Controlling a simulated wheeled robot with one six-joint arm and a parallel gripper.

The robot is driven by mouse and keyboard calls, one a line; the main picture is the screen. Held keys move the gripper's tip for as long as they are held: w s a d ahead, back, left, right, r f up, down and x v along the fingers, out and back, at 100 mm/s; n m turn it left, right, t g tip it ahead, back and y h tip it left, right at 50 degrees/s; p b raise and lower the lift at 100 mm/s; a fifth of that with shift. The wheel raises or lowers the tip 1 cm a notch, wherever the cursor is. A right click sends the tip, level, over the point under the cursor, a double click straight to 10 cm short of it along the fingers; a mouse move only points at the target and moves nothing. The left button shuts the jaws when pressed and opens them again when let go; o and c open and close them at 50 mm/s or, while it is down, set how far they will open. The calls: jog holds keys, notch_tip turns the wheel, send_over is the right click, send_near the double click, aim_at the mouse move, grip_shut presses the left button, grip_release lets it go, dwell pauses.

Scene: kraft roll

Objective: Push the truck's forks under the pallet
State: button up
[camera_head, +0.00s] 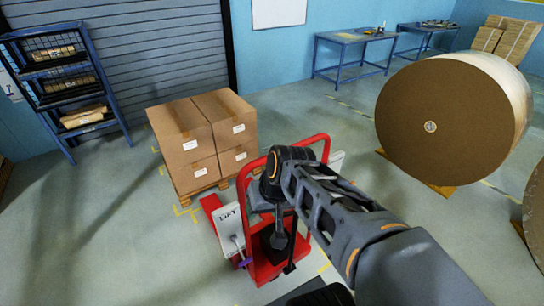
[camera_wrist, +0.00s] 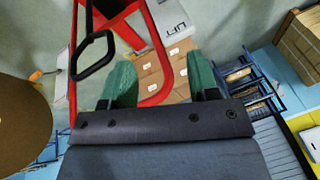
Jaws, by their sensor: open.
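The red pallet truck (camera_head: 262,268) stands in front of the wooden pallet (camera_head: 202,190), with a red fork (camera_head: 210,204) showing near the pallet's front edge. Whether any fork tip is under the pallet I cannot tell. Stacked brown cartons (camera_head: 193,140) load the pallet. My gripper (camera_wrist: 162,84) is open, its two green fingers apart. The truck's red handle frame (camera_wrist: 160,52) shows beside and between the fingers in the wrist view; contact cannot be told. In the head view my arm covers part of the truck, and the fingers are not clear.
A large kraft roll (camera_head: 440,120) stands at right, with part of another at the right edge. A blue rack (camera_head: 115,112) stands at left by the grey shutter. Blue tables (camera_head: 340,38) line the back wall. The floor left of the pallet is clear.

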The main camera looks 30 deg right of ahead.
jog(key=w+d+f+m+y+b, duration=0.2)
jog(key=w+f+m+y, duration=0.2)
jog(key=m+t+y+b, duration=0.2)
jog(key=m+t+b, duration=0.2)
jog(key=m+t, duration=0.5)
send_near(266, 159)
jog(key=shift+n+t, duration=0.8)
jog(key=shift+n, duration=0.1)
jog(key=p+x, duration=0.1)
jog(key=x, duration=0.2)
jog(key=f+p+x, duration=0.1)
jog(key=x, duration=0.3)
jog(key=f+x, duration=0.1)
jog(key=x, duration=0.2)
jog(key=shift+w+d+f+p, duration=0.1)
jog(key=shift+w+f+p, duration=0.1)
jog(key=shift+w+p, duration=0.15)
grip_shut()
